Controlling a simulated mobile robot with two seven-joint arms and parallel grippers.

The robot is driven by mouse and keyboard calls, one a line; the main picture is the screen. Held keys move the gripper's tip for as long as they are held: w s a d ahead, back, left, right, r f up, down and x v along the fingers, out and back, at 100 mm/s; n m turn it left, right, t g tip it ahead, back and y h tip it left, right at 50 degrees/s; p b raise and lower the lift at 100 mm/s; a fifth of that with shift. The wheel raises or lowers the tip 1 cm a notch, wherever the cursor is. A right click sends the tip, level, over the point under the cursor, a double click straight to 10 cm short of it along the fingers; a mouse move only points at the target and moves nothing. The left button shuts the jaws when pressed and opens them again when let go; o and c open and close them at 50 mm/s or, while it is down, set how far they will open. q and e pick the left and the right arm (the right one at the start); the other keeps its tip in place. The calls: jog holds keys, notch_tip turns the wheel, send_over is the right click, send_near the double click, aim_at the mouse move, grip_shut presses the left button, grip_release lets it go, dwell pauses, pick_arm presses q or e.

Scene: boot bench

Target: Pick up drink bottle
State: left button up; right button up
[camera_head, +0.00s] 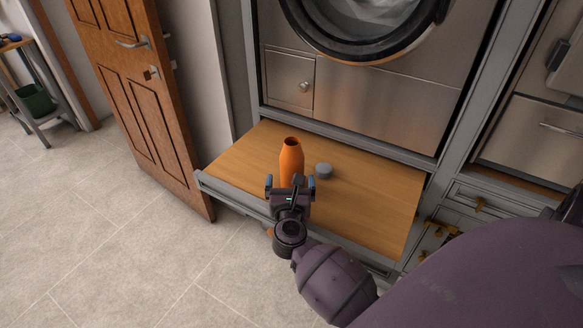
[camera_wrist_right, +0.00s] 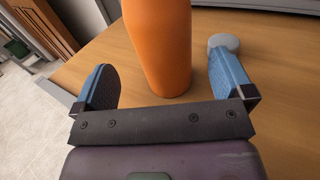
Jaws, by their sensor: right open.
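The drink bottle is an orange bottle (camera_head: 291,160) with an open dark mouth, standing upright on the wooden pull-out shelf (camera_head: 375,200) below the machine. My right gripper (camera_head: 290,181) is open at the near side of the bottle and hides its lower part in the head view. In the right wrist view the orange bottle (camera_wrist_right: 161,45) rises just beyond and between the two blue fingers (camera_wrist_right: 163,88), with a gap on each side. No contact shows. My left gripper is not in view.
A small grey round cap (camera_head: 323,171) lies on the shelf right of the bottle; in the wrist view it shows behind the right finger (camera_wrist_right: 223,42). The front-loading machine (camera_head: 370,90) stands behind. A wooden door (camera_head: 135,90) is at left. The shelf's right part is clear.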

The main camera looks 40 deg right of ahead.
aim_at(292, 169)
jog(key=x, duration=0.5)
jog(key=shift+d+f, duration=0.15)
jog(key=shift+f, duration=0.1)
jog(key=shift+w+d, duration=0.15)
jog(key=c, duration=1)
jog(key=shift+c, duration=0.2)
jog(key=shift+r, duration=0.1)
